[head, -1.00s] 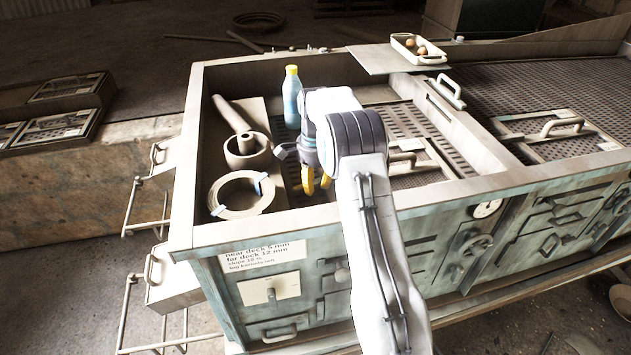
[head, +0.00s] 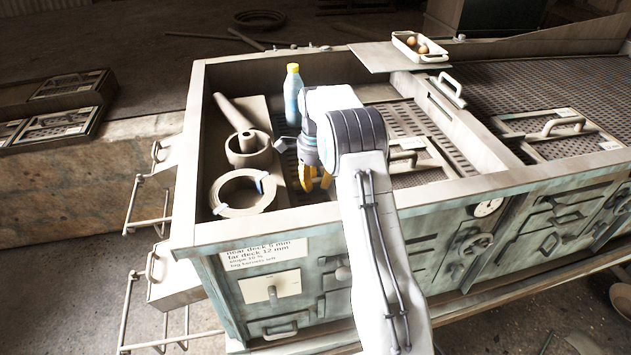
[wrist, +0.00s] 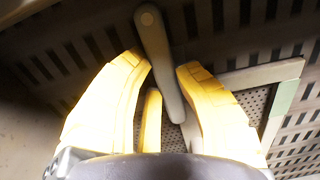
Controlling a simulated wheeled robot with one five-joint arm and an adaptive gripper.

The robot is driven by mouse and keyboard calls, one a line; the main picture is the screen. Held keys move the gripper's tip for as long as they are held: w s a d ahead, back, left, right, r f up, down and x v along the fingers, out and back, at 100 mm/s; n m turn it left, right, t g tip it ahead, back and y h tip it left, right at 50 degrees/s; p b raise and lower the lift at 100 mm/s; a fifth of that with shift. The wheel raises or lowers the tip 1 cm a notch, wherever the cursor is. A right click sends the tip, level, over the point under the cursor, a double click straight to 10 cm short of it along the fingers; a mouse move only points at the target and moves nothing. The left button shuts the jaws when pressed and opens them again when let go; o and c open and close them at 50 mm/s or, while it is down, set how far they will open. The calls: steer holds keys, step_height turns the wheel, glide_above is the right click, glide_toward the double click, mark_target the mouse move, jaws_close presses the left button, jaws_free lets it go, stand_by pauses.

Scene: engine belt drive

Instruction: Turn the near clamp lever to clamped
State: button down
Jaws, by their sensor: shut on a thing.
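The clamp lever is a grey bar (wrist: 160,60) with a round pivot at its upper end, seen in the wrist view. It runs down and slightly right between my yellow fingers. My gripper (wrist: 163,72) is shut on this lever, one finger on each side. In the head view my gripper (head: 316,180) points down inside the near end of the open box, over the slotted deck. The lever is hidden there behind my fingers and arm. Which end position the lever is in cannot be told.
Left of my gripper lie a ring (head: 241,209), a round cup-like part (head: 248,150) and a rod (head: 232,112). A blue bottle (head: 292,97) stands behind. The box's near wall (head: 260,228) is close. A handled panel (head: 418,172) lies to the right.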

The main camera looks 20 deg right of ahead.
mark_target(316, 182)
steer(key=c, duration=0.9)
jaws_free()
step_height(316, 182, up, 12)
steer(key=shift+f, duration=0.1)
stand_by(0.4)
